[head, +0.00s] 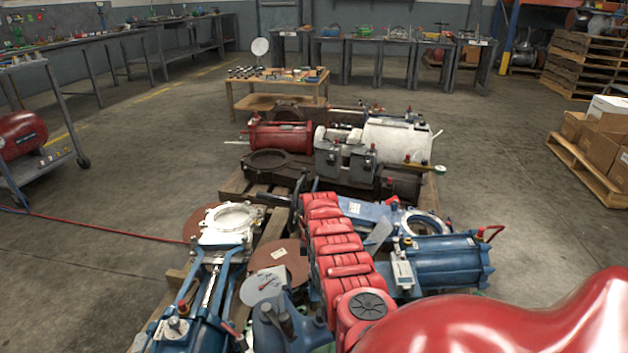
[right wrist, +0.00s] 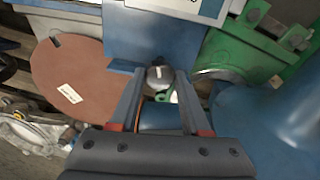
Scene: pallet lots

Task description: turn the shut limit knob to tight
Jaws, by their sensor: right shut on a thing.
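In the right wrist view a small dark grey round knob (right wrist: 160,76) with a pale mark on its face sits at the lower edge of a blue plate (right wrist: 150,40). My right gripper (right wrist: 159,85) is shut on the knob, one finger on each side. No scale or lettering around the knob can be read. In the head view I cannot make out the knob or the right fingertips in the clutter. My left gripper is not in view.
A brown disc with a label (right wrist: 70,75) lies left of the knob, and a green casting (right wrist: 240,60) is at its right. In the head view a blue cylinder (head: 440,260) and a white flange (head: 232,220) crowd the pallet. Open floor (head: 500,170) lies beyond.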

